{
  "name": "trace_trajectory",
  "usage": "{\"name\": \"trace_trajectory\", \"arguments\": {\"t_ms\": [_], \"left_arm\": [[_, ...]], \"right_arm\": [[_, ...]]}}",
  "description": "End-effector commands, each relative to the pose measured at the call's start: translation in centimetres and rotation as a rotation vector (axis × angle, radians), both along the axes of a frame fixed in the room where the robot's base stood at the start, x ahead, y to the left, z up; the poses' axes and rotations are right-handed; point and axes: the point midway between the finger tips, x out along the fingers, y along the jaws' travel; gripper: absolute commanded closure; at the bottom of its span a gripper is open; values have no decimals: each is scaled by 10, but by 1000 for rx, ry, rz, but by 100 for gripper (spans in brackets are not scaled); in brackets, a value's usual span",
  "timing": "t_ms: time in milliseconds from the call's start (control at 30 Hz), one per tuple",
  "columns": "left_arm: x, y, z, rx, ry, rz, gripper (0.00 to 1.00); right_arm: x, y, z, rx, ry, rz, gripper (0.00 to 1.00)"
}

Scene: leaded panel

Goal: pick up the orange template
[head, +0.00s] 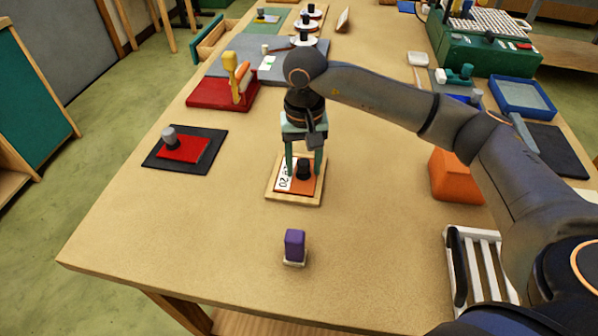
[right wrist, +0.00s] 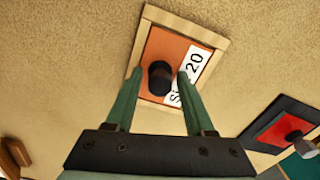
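The orange template (head: 309,185) lies flat in a shallow wooden tray (head: 293,200) on the table. It carries a black knob (head: 303,167) and a white label (head: 284,178) with black print. In the right wrist view the template (right wrist: 163,48) shows with its knob (right wrist: 158,78) and label. My right gripper (head: 304,173) points down over the template. Its green fingers are apart, one on each side of the knob, with gaps visible in the right wrist view (right wrist: 160,75). Whether the fingertips reach the template's surface I cannot tell. My left gripper is not in view.
A red template (head: 183,149) with a grey knob lies on a dark mat to the left. A purple block (head: 294,243) stands in front. An orange block (head: 455,177) and a white rack (head: 480,262) are to the right. The front left table area is clear.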

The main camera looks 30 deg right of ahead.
Motion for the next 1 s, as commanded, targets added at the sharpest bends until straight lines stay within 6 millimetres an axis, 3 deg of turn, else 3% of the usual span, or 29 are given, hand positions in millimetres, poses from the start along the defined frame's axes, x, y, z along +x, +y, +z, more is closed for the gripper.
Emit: {"name": "trace_trajectory", "arguments": {"t_ms": [67, 467, 1000], "left_arm": [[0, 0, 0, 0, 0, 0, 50], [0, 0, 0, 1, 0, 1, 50], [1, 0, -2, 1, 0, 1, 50]], "right_arm": [[0, 0, 0, 0, 0, 0, 56], [0, 0, 0, 0, 0, 0, 100], [1, 0, 10, -1, -4, 0, 100]]}}
